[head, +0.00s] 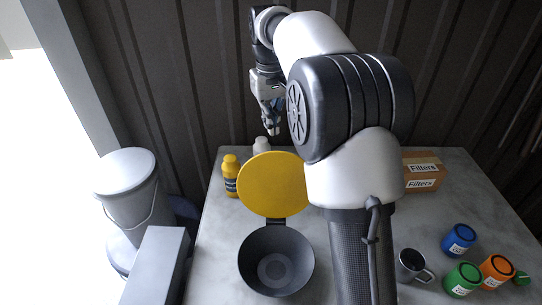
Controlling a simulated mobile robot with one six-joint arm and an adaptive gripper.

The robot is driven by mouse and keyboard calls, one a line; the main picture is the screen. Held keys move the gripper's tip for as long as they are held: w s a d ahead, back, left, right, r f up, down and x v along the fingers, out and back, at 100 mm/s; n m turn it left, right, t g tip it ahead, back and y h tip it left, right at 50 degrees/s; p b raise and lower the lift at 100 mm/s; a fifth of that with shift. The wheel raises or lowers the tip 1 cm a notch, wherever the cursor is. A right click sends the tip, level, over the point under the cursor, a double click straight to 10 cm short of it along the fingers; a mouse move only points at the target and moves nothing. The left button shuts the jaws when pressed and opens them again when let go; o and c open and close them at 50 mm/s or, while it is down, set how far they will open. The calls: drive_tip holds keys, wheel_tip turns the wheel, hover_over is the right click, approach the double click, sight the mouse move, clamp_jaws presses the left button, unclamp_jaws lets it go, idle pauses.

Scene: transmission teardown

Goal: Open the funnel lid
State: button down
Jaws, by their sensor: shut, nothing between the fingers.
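The funnel (277,262) is a dark grey round bowl on the table, seen from above with its mouth clear. Its yellow lid (271,184) stands swung up at the back of the funnel, joined at a dark hinge. The lid is raised and its wide face shows. My gripper (272,131) is shut and empty, pointing down behind and above the lid's top edge, apart from it in the picture. My arm covers part of the table right of the lid.
A yellow bottle (230,176) and a white bottle (261,146) stand behind the lid. Filter boxes (424,172) are at the back right. Lidded buckets (128,184) stand left of the table.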

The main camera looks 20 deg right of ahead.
drive_tip(key=w+f+m+t, duration=0.25)
drive_tip(key=f+m, duration=0.25)
drive_tip(key=f, duration=0.3)
drive_tip(key=s, duration=0.3)
drive_tip(key=shift+s+a+h, duration=0.15)
drive_tip(key=shift+a+h, duration=0.05)
drive_tip(key=shift+h, duration=0.1)
drive_tip(key=shift+s+b, duration=0.1)
drive_tip(key=shift+b, duration=0.3)
